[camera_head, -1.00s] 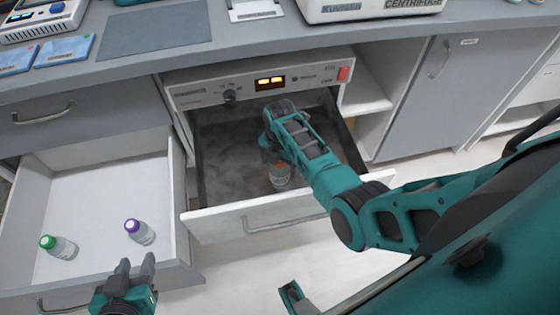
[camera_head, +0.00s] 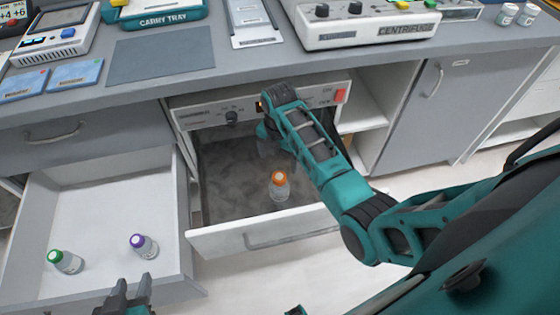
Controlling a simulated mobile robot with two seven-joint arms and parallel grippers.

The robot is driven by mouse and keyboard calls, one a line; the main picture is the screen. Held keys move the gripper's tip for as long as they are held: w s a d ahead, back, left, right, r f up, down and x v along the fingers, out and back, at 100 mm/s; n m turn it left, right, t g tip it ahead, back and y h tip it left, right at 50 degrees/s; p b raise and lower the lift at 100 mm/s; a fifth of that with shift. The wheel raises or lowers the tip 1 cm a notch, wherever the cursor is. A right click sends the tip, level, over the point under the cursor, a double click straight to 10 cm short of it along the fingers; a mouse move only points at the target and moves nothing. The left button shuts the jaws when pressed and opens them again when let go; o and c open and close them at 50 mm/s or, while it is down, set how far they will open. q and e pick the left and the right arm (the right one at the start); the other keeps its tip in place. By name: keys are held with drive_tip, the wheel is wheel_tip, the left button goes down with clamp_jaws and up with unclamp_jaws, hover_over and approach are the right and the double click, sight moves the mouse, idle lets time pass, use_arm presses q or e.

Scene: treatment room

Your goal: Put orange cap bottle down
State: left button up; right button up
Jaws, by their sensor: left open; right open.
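The orange cap bottle (camera_head: 279,187) stands upright on the dark, hazy floor of the open middle drawer (camera_head: 265,234), near its front wall. My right gripper (camera_head: 268,143) is above the back part of that drawer, open and clear of the bottle; its fingers are mostly hidden by my own arm. My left gripper (camera_head: 128,292) is open and empty at the bottom edge, in front of the left drawer (camera_head: 100,190).
The counter (camera_head: 230,80) above holds a centrifuge (camera_head: 368,24), a carry tray (camera_head: 155,18) and a grey mat (camera_head: 160,54). Open shelves (camera_head: 365,115) are to the right.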

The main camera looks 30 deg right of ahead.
drive_tip(key=m+t, duration=0.2)
drive_tip(key=shift+s+d+m, duration=0.15)
drive_tip(key=shift+d+m, duration=0.1)
drive_tip(key=shift+m, duration=0.05)
drive_tip(key=shift+r+m+t, duration=0.2)
drive_tip(key=shift+m+t, duration=0.5)
drive_tip(key=shift+m, duration=0.2)
drive_tip(key=s+a+m+t, duration=0.1)
drive_tip(key=s+m+t, duration=0.1)
drive_tip(key=s+m, duration=0.2)
drive_tip(key=s+a+m+t+y, duration=0.1)
drive_tip(key=s+a+m+t, duration=0.1)
drive_tip(key=s+m, duration=0.2)
drive_tip(key=s+a+m+t+y, duration=0.1)
drive_tip(key=s+m+t, duration=0.2)
drive_tip(key=s+m, duration=0.2)
drive_tip(key=shift+a+r+m, duration=0.1)
drive_tip(key=shift+a+m, duration=0.05)
drive_tip(key=shift+m, duration=0.6)
drive_tip(key=shift+a+r+m, duration=0.1)
drive_tip(key=shift+m, duration=0.65)
drive_tip(key=shift+s+a+m+t, duration=0.2)
drive_tip(key=shift+s+m+t, duration=0.1)
drive_tip(key=shift+s+m, duration=0.25)
